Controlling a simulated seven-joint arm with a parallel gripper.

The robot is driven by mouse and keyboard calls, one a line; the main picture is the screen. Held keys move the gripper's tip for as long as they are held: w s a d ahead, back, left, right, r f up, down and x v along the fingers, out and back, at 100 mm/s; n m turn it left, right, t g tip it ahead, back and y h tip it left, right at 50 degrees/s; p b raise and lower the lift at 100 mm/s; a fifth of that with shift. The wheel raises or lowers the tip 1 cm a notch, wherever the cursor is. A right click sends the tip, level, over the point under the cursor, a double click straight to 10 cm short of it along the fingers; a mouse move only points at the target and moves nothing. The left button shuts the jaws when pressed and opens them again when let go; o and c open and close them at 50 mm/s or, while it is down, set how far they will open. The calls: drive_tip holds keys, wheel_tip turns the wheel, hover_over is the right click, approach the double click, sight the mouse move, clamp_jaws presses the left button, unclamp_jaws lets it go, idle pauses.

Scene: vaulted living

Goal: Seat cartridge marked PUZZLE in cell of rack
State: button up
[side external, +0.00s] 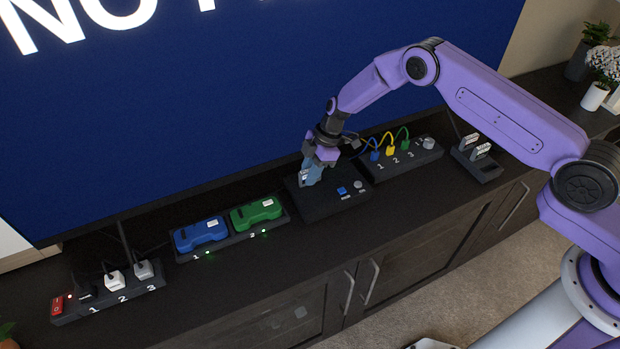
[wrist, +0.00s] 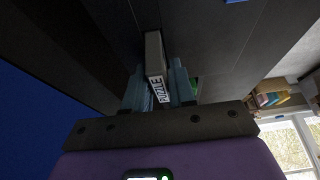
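The PUZZLE cartridge (wrist: 154,52) is a grey slab with a white label, seen between my fingers in the wrist view. My gripper (side external: 312,172) is shut on it, with a pale blue finger on each side. In the side view it points down at the left part of a black console (side external: 325,207); only a bit of the cartridge's label (side external: 304,176) shows. I cannot tell whether the cartridge's lower end is in the console or just above it. A small dark rack (side external: 487,174) stands at the right, holding cartridges (side external: 470,140) with white labels at its back.
The console has a blue button and a grey knob. Right of it is a box with blue, yellow and green cables (side external: 390,152). Left are a dock with blue and green controllers (side external: 200,234) and a power strip (side external: 110,300). A large screen (side external: 150,120) rises behind.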

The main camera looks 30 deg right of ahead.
clamp_jaws()
drive_tip(key=shift+r, duration=0.85)
drive_tip(key=s+d+r, duration=0.2)
drive_tip(key=s+r, duration=0.3)
drive_tip(key=s, duration=0.1)
drive_tip(key=s+d+r, duration=0.3)
drive_tip(key=s+r, duration=0.3)
drive_tip(key=s, duration=0.1)
drive_tip(key=shift+d+r, duration=0.2)
drive_tip(key=shift+d, duration=0.05)
